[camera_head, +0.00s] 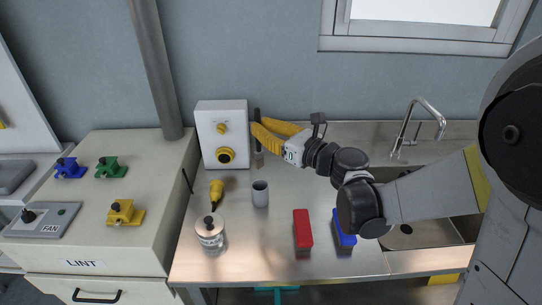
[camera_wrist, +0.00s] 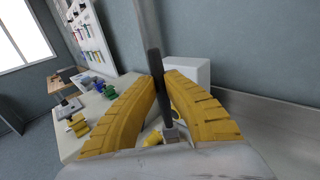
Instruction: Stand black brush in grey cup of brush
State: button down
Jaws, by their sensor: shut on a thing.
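My gripper (camera_head: 256,133) has yellow ribbed fingers and is shut on the black brush (camera_head: 257,115). The brush hangs upright, with its dark handle up and its paler end down. In the wrist view the dark handle (camera_wrist: 155,65) rises between the fingertips. The grey cup (camera_head: 260,193) stands upright on the steel worktop, below and slightly nearer than the brush. The brush's lower end is above and behind the cup, apart from it. The cup cannot be made out clearly in the wrist view.
A white control box (camera_head: 222,130) stands close behind the brush. A yellow-handled tool (camera_head: 216,192) and a lidded jar (camera_head: 211,233) are left of the cup. Red (camera_head: 303,229) and blue (camera_head: 344,232) blocks lie at the right. A sink with a tap (camera_head: 405,130) is further right.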

jog(key=shift+w+f+b, duration=0.2)
jog(key=shift+f+b, duration=0.3)
notch_tip(320, 180, down, 11)
jog(key=b, duration=0.9)
jog(key=shift+r, duration=0.1)
jog(key=c, duration=1.5)
grip_release()
jog(key=shift+c, duration=0.2)
send_near(262, 161)
jog(key=shift+v, duration=1.1)
jog(key=shift+s+a, duration=0.1)
jog(key=shift+a, duration=0.05)
